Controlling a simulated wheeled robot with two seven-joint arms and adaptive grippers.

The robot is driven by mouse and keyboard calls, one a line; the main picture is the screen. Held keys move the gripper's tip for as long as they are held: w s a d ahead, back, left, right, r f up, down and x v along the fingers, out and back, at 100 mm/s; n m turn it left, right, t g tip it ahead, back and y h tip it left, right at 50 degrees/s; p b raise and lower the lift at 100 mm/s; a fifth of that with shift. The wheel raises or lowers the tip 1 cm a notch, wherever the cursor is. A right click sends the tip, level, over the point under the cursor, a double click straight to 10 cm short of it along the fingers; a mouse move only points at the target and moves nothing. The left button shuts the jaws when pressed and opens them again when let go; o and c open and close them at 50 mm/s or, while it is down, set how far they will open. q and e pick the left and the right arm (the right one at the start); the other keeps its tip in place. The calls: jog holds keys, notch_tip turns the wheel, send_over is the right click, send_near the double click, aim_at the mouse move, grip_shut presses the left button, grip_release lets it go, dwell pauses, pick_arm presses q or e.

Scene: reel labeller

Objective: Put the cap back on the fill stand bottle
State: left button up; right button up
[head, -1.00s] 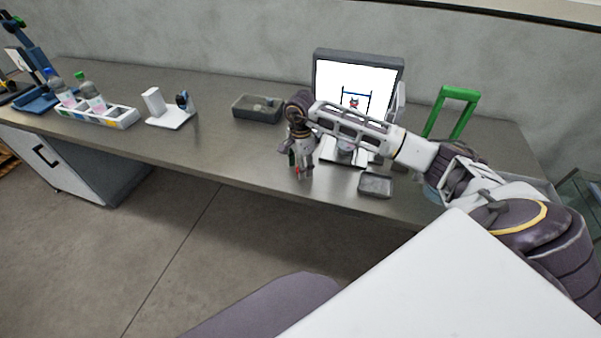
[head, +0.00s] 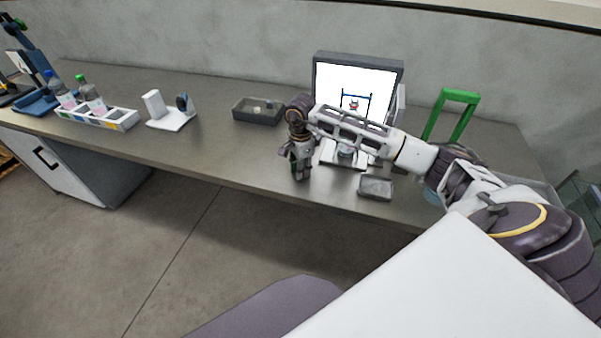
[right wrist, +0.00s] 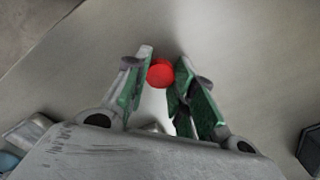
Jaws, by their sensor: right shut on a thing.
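A red cap (right wrist: 160,73) shows between the fingertips in the right wrist view. My right gripper (right wrist: 162,80) is shut on it. In the head view this gripper (head: 300,174) points down near the table's front edge, and the cap cannot be made out there. A white stand base (head: 330,153) is just right of the gripper, in front of a screen. My forearm hides much of that stand, and I cannot make out a bottle on it. My left gripper is not in view.
The screen (head: 355,85) stands behind my arm. A small grey tray (head: 375,188) lies near the front edge. A dark bin (head: 257,111) holds small items. A green frame (head: 457,112) stands at right. Bottles stand in a white rack (head: 110,121) at left.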

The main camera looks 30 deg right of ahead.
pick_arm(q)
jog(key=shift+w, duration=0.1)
